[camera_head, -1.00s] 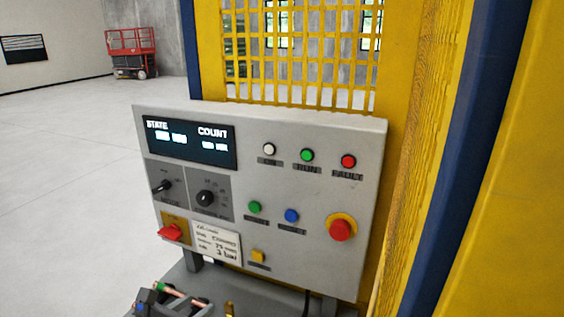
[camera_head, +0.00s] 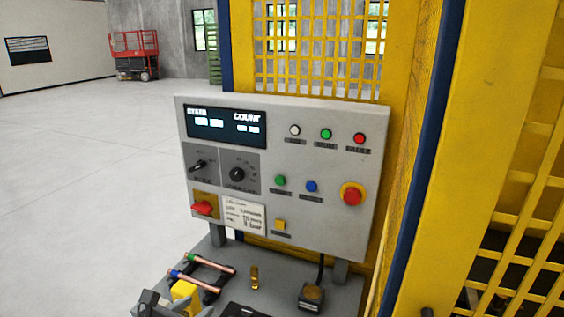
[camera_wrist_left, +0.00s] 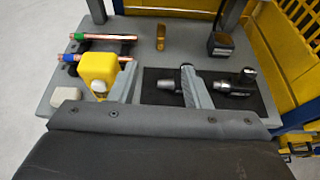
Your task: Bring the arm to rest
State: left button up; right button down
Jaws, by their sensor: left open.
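My left gripper (camera_head: 175,302) shows at the bottom of the head view, over the grey bench below the control panel. In the left wrist view its two grey fingers (camera_wrist_left: 160,86) are apart, with nothing held between them. Two copper tubes lie side by side on a dark rack on the bench, one with a green end (camera_head: 210,265) and one with a blue end (camera_head: 193,280). They also show at the left of the wrist view, green-ended (camera_wrist_left: 105,37) and blue-ended (camera_wrist_left: 98,57). My right gripper is not in view.
A yellow block-like object (camera_wrist_left: 98,70) stands beside the left finger. Dark metal fittings (camera_wrist_left: 235,84) lie on a black mat to the right. A small brass piece (camera_head: 254,278) stands on the bench. The control panel (camera_head: 280,180) and yellow guard (camera_head: 450,150) rise behind. Open floor lies left.

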pick_arm(q)
jog(key=s+a+f+m+g+y+b, duration=0.1)
jog(key=s+a+f+m+g+b, duration=0.2)
jog(key=f, duration=1)
jog(key=s+a+f+m+y+b, duration=0.1)
jog(key=s+a+f+m+y, duration=0.15)
jog(key=f+m, duration=0.7)
jog(key=s+a+f+m+g+y+b, duration=0.1)
jog(key=s+a+f+g, duration=0.15)
jog(key=f, duration=1.45)
jog(key=s+a+f+m+g+b, duration=0.1)
jog(key=s+f+m+g, duration=0.1)
jog(key=s+f+m, duration=0.3)
jog(key=s+a+f+m+g+y+b, duration=0.1)
jog(key=s+f+m+b, duration=0.1)
jog(key=s+f+m, duration=0.4)
jog(key=s+a+f+m+g+b, duration=0.1)
jog(key=s+f+m, duration=0.5)
jog(key=s+f, duration=0.7)
jog(key=s+g+b, duration=0.1)
jog(key=s, duration=1)
jog(key=shift+s+a+g, duration=0.15)
jog(key=shift+g, duration=0.2)
jog(key=shift+y, duration=0.25)
jog(key=shift+c, duration=0.2)
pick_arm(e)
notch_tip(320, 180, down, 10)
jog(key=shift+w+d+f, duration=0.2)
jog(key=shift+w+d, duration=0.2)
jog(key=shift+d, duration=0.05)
